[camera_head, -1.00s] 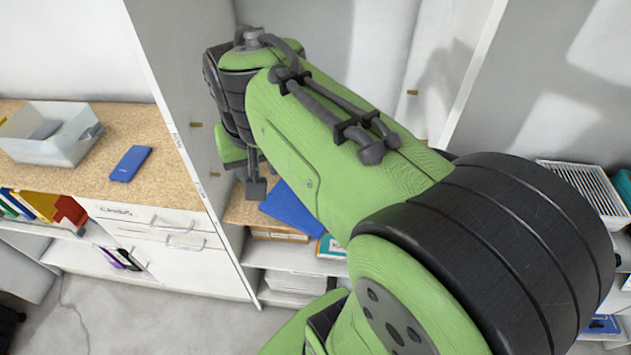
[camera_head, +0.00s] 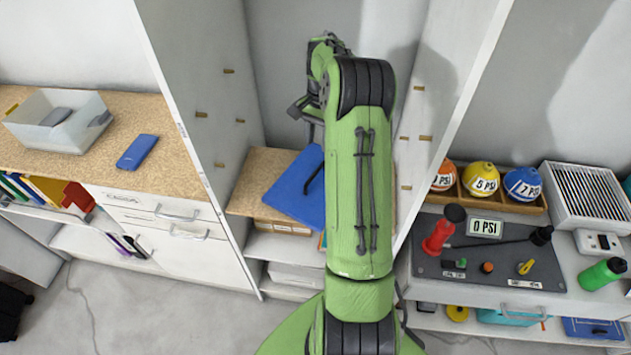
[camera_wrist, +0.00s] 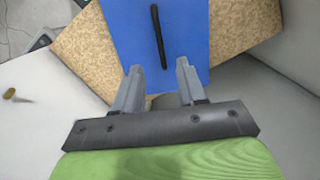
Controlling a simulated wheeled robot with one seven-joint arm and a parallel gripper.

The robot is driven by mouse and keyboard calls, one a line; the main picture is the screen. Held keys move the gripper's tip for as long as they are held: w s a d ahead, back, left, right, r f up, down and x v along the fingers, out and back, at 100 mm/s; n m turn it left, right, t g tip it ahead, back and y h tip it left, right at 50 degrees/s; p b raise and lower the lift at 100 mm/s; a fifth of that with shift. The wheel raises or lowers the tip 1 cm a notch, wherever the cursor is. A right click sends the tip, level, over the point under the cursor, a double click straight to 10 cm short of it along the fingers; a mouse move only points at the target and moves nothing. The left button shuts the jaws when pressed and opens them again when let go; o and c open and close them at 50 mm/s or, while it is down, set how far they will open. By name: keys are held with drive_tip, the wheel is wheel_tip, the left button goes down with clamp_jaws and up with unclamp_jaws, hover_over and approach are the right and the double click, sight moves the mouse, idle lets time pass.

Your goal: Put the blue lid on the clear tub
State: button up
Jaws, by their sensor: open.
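The blue lid (camera_head: 287,190) lies on a wood-topped shelf in the narrow bay between two tall panels, partly hidden by my arm in the head view. In the wrist view the blue lid (camera_wrist: 188,45) lies ahead of my fingers, with a dark bar-shaped handle (camera_wrist: 158,37) on its top. My gripper (camera_wrist: 160,72) is open and empty, with its fingertips over the near edge of the lid as seen from the wrist. The clear tub (camera_head: 58,120) stands open on the counter at left, with a dark grey object inside.
A blue flat box (camera_head: 138,152) lies beside the tub. A tall panel (camera_head: 190,100) separates the counter from the bay. At right a bench holds several labelled balls (camera_head: 482,180), a vent grille (camera_head: 588,193) and a control panel (camera_head: 490,260).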

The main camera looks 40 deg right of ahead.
sight(316, 172)
drive_tip(key=f, duration=0.4)
drive_tip(key=f+b, duration=0.1)
drive_tip(key=f, duration=0.3)
drive_tip(key=a+f, duration=0.1)
drive_tip(key=f, duration=0.3)
drive_tip(key=shift+s+a+f, duration=0.1)
drive_tip(key=shift+s+f, duration=0.1)
drive_tip(key=shift+f, duration=0.15)
drive_tip(key=shift+c, duration=0.3)
clamp_jaws()
